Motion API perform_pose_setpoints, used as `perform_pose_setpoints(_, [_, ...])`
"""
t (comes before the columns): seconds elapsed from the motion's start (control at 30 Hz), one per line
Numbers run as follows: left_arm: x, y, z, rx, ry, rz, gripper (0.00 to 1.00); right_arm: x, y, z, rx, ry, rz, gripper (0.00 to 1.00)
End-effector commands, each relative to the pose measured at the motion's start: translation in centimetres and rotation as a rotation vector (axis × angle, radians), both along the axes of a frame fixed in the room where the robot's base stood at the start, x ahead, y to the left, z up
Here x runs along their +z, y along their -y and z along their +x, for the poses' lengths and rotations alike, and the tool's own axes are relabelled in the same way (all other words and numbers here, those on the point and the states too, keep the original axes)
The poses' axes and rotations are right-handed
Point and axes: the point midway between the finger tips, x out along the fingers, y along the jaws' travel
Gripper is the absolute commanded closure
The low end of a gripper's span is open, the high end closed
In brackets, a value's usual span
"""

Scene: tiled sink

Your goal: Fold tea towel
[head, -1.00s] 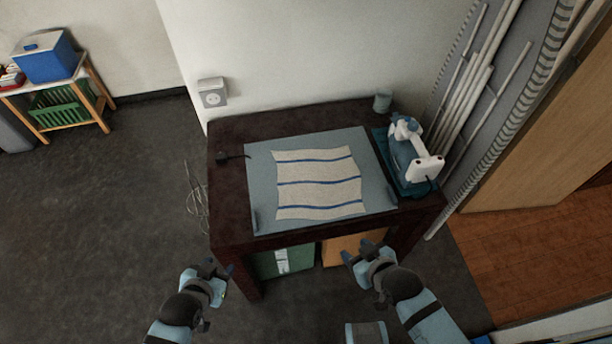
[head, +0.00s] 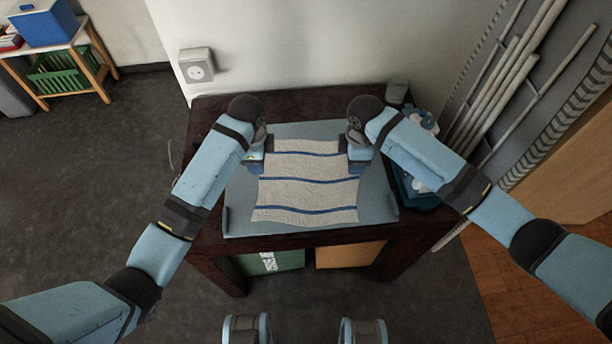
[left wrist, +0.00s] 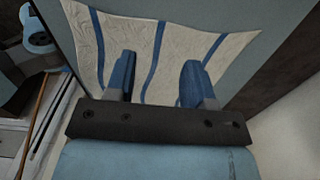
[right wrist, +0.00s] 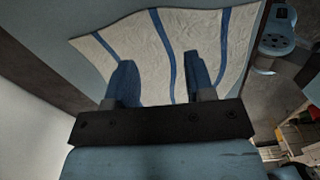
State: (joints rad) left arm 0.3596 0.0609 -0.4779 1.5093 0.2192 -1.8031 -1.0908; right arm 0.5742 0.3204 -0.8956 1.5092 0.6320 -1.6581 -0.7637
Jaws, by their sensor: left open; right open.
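The tea towel (head: 305,191), off-white with blue stripes, lies spread and slightly wavy on a grey-blue board (head: 378,205) on a dark table. My left gripper (head: 254,166) is at the towel's far left corner, and my right gripper (head: 355,166) is at its far right corner. Both are open, and partly hide those corners in the head view. In the left wrist view, the open fingers (left wrist: 157,75) are over the towel (left wrist: 182,42). In the right wrist view, the fingers (right wrist: 158,75) are likewise over the towel (right wrist: 200,40). Whether they touch cloth is unclear.
A blue-and-white appliance (head: 421,122) stands right of the board, partly behind my right arm. A small cup (head: 397,91) is at the back right corner. The wall (head: 290,45) is close behind the table (head: 215,225). The board's front strip is clear.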

Motion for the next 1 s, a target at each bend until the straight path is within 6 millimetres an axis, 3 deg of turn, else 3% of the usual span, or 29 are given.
perform_pose_setpoints(0.43, [-6.3,0.0,-0.1,0.003,-0.001,-0.001,0.51,-6.3,-0.1,-0.1,-0.003,0.0,0.002,0.51])
perform_pose_setpoints(1.0, [-7.8,0.0,-0.1,0.003,0.001,-0.001,0.51,-7.8,0.0,-0.1,-0.003,0.002,0.003,0.51])
